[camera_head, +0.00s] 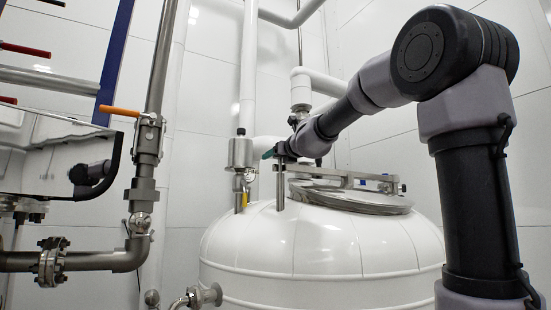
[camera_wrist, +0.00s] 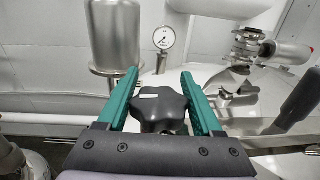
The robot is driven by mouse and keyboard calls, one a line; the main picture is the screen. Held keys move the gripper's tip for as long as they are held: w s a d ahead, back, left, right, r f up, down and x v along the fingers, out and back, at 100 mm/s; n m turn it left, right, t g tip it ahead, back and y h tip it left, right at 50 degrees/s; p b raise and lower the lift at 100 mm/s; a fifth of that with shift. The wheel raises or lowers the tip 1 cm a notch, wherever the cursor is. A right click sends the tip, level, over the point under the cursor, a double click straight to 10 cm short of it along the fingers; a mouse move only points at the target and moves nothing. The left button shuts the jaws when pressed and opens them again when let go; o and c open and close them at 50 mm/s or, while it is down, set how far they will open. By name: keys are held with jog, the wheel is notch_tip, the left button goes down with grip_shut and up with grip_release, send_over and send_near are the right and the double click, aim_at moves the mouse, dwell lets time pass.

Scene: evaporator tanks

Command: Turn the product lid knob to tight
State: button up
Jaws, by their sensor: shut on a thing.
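The black lobed lid knob (camera_wrist: 162,110) sits between the two green fingers of my gripper (camera_wrist: 160,98) in the wrist view. A small white label shows on its upper left. My gripper is shut on the knob, a finger at each side. In the head view my gripper (camera_head: 274,152) is at the left end of the lid's metal crossbar, and the knob cannot be made out there. The round metal product lid (camera_head: 350,198) lies on top of the white tank (camera_head: 320,245). The knob's lower part is hidden behind my gripper's body.
A steel cylinder (camera_wrist: 114,35) and a pressure gauge (camera_wrist: 164,37) stand beyond the knob. A metal fitting (camera_head: 241,155) with a yellow handle stands left of my gripper. A pipe with an orange-handled valve (camera_head: 148,130) rises further left. White pipes run behind the tank.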

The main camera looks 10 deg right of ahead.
jog(key=o, duration=1.3)
jog(key=shift+o, duration=0.2)
jog(key=shift+s, duration=0.1)
jog(key=v, duration=1)
jog(key=shift+s, duration=0.3)
jog(key=shift+d, duration=0.1)
